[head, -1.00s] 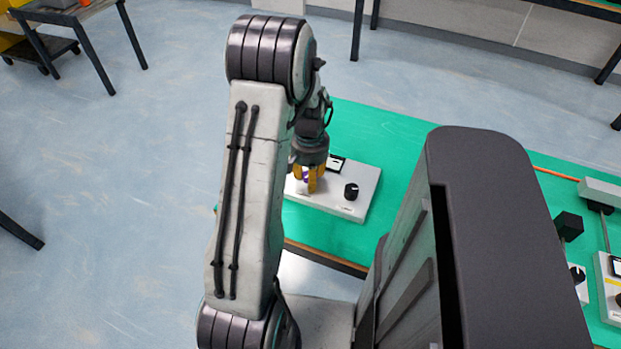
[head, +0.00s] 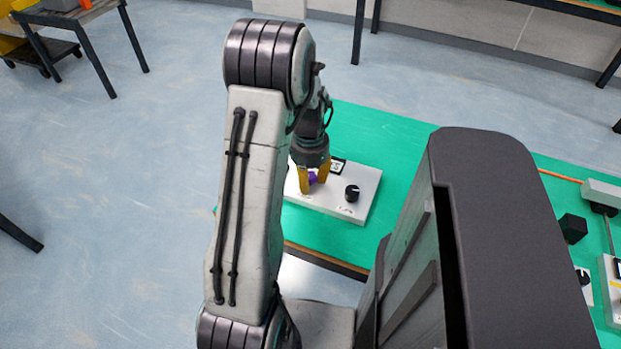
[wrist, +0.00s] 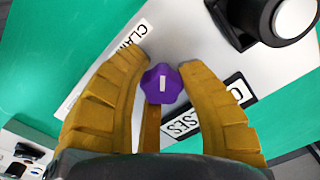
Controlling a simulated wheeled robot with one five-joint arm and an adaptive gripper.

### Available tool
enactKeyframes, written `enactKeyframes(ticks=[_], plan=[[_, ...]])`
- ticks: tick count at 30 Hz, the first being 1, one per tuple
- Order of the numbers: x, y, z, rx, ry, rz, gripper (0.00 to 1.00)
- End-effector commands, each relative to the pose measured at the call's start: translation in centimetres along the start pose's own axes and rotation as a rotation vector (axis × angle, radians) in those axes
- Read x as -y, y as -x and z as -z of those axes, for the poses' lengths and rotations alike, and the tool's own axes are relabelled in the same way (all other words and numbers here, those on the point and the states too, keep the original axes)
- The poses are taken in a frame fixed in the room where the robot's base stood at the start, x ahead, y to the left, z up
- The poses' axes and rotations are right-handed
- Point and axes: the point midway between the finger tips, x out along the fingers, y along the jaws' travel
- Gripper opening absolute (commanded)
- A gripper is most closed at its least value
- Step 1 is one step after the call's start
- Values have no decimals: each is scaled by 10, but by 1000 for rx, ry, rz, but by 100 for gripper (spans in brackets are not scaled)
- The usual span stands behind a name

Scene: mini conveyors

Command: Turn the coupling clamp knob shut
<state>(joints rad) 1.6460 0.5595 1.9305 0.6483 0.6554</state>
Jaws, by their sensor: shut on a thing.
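The purple lobed clamp knob (wrist: 161,84) sits on a pale panel (head: 365,190) on the green table. It has a pale mark on top. My gripper (head: 314,187) points down over the panel, and its yellow fingers are around the knob. In the wrist view my gripper (wrist: 164,70) has a finger on each side of the knob, shut on it. In the head view the knob (head: 313,178) shows only in part between the fingers. A label partly reading "CLAM" (wrist: 130,38) lies beside it.
A black round knob (head: 352,193) stands on the same panel, right of my gripper. A label ending in "SES" (wrist: 205,118) is near the fingers. A black block (head: 572,228) and other devices stand farther right on the green table (head: 385,140).

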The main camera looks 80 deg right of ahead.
Motion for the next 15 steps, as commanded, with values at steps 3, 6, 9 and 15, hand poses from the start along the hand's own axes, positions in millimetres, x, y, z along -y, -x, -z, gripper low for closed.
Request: enactKeyframes(ticks=[3, 6, 9, 15], plan=[[-1, -3, -6, 14, 5, -11, 3], [-1, -3, -6, 14, 6, -11, 3], [-1, -3, -6, 14, 6, -11, 3], [-1, -2, -5, 12, 5, -9, 51]])
